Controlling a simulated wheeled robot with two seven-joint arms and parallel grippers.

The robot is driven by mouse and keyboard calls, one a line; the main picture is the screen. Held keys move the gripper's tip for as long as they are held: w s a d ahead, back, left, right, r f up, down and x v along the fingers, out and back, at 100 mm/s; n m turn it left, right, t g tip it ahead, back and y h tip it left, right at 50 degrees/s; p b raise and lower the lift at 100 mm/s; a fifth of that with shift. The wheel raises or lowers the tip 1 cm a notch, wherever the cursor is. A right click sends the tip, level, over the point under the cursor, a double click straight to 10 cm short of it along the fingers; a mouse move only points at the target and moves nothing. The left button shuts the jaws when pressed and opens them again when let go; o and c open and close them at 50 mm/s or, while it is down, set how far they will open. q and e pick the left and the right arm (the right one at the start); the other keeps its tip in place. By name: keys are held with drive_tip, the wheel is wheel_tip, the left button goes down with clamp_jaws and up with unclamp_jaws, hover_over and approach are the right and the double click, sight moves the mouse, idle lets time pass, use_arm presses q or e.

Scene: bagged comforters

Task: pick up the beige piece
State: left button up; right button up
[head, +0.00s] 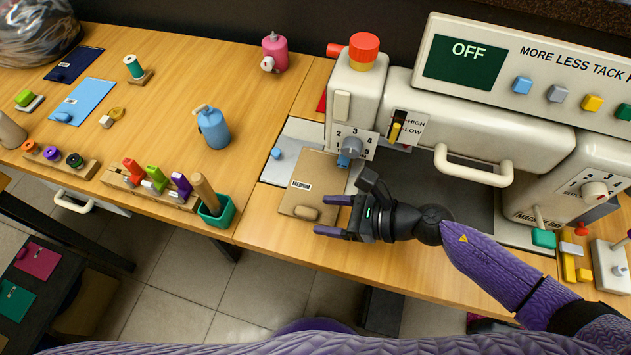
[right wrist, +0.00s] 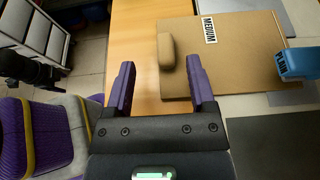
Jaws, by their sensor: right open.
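The beige piece (head: 322,180) is a flat tan board labelled MEDIUM with a rounded handle (head: 306,212) near its front edge. It lies on the wooden table in front of the machine. In the right wrist view the board (right wrist: 235,65) shows with its handle (right wrist: 166,50) just ahead of and between the fingertips. My right gripper (head: 323,215) is open and empty, its purple fingers pointing at the handle; they also show in the right wrist view (right wrist: 160,63). I cannot tell whether a finger touches the handle. My left gripper is not in view.
A green cup (head: 217,212) and colored tools stand to the left. The table's front edge is near.

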sight(310, 212)
drive_tip(key=a, duration=0.1)
drive_tip(key=w+f, duration=0.1)
drive_tip(key=a+f, duration=0.1)
drive_tip(key=shift+w+a+b, duration=0.25)
drive_tip(key=shift+a+b, duration=0.1)
drive_tip(key=shift+w+a, duration=0.1)
drive_tip(key=shift+a, duration=0.3)
clamp_jaws()
